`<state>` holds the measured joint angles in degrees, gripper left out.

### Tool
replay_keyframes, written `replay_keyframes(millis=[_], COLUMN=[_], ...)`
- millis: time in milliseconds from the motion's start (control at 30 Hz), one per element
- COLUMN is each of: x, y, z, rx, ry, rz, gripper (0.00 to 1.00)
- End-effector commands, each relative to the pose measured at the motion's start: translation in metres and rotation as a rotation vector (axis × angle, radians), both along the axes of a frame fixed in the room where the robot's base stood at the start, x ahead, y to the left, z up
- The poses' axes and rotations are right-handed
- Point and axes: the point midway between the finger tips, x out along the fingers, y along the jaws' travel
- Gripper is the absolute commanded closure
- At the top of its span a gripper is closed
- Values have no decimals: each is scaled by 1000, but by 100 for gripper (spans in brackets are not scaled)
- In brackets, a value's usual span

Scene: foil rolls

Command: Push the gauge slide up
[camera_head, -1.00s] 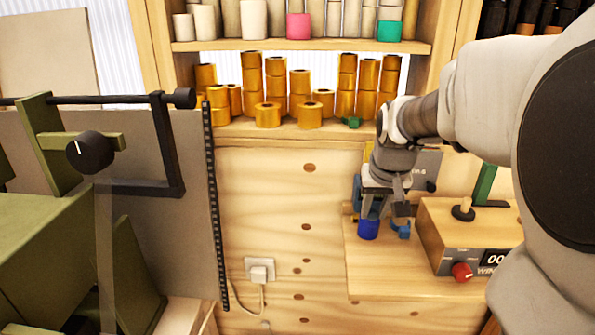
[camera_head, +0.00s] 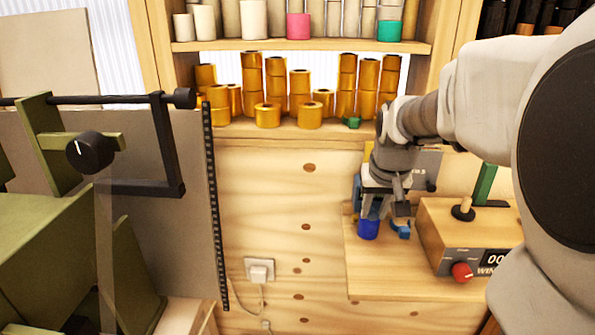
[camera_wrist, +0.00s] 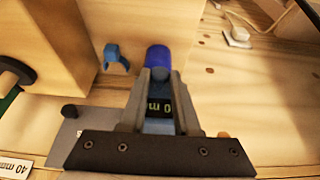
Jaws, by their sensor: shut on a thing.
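My gripper (camera_head: 375,207) points down at the wooden stand against the back wall. In the wrist view my gripper (camera_wrist: 161,86) has its two fingers closed around a blue piece, which I take as the gauge slide (camera_wrist: 157,127), with a dark label (camera_wrist: 158,105) ending in "0 mm". The fingers hide most of it. A dark blue cylinder (camera_wrist: 158,58) shows just beyond the fingertips; in the head view the blue cylinder (camera_head: 368,229) is below the gripper. A grey plate (camera_wrist: 84,136) lies beside the fingers.
A blue hook (camera_wrist: 115,58) is close to the fingertips. A wooden box with a red knob (camera_head: 462,272) stands right of the gripper. Gold foil rolls (camera_head: 310,115) stand on the shelf behind. A green machine (camera_head: 50,250) is at left.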

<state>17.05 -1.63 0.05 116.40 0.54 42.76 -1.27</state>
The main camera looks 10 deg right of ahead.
Motion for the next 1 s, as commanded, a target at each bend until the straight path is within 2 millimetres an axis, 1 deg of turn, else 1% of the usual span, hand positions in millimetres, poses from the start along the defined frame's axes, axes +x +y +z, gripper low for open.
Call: replay_keyframes(millis=[167, 267, 500, 600, 700, 967, 1000], x=[0, 1, 1, 1, 1, 1, 2], y=[0, 0, 0, 0, 0, -1, 0], z=[4, 14, 55, 68, 72, 73, 73], rx=[-1, -1, -1, -1, -1, -2, -3], ry=[-2, -3, -3, -4, -4, -9, -10], rz=[0, 0, 0, 1, 0, 0, 0], gripper=[100, 100, 100, 100, 100, 100, 65])
